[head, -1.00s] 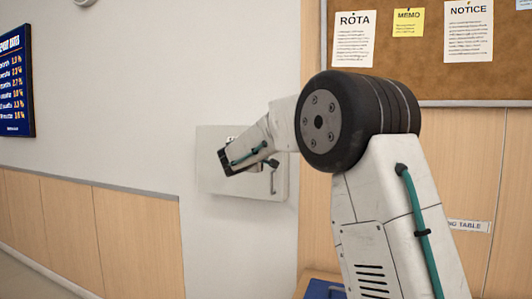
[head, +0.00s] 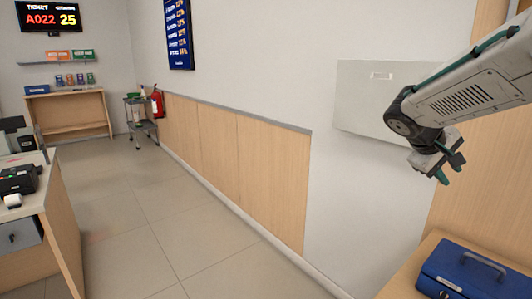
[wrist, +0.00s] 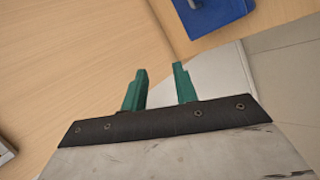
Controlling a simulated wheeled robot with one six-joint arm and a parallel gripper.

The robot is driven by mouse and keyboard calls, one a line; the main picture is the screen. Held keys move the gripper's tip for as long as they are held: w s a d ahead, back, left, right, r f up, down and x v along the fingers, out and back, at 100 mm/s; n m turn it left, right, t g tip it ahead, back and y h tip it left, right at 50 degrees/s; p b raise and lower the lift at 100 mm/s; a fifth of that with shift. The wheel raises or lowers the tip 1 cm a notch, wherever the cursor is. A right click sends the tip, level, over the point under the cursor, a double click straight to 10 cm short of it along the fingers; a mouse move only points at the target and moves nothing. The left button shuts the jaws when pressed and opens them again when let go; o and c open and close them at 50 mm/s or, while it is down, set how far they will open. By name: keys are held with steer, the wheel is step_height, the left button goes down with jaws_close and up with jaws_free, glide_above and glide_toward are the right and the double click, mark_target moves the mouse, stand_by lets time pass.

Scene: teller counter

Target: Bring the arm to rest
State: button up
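My gripper (head: 450,172) is at the right of the head view, in front of the pale wall and wood panelling. It points downward, above the wooden table and apart from it. In the wrist view its two green fingers (wrist: 158,90) stand apart with nothing between them, so it is open and empty. My arm reaches in from the right edge of the head view.
A blue cash box (head: 468,272) with a handle sits on the wooden table (head: 412,272) below my gripper. A pale wall panel (head: 362,98) is behind my arm. A counter (head: 62,225) stands at left; the floor (head: 165,215) between is clear.

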steer(key=s+a+f+m+y, duration=0.1)
steer(key=s+a+f+y, duration=0.1)
steer(key=s+a, duration=0.3)
steer(key=s+a+f+y, duration=0.2)
steer(key=s+a+y, duration=0.2)
steer(key=s, duration=1)
steer(key=s+a+f+m+y, duration=0.1)
steer(key=s+a+f+y, duration=0.1)
steer(key=s+a, duration=0.5)
steer(key=s+y, duration=0.1)
steer(key=s, duration=0.2)
steer(key=shift+a+f+m+g, duration=0.2)
steer(key=shift+a+m+g, duration=0.05)
steer(key=shift+m+g, duration=0.05)
steer(key=shift+o, duration=0.2)
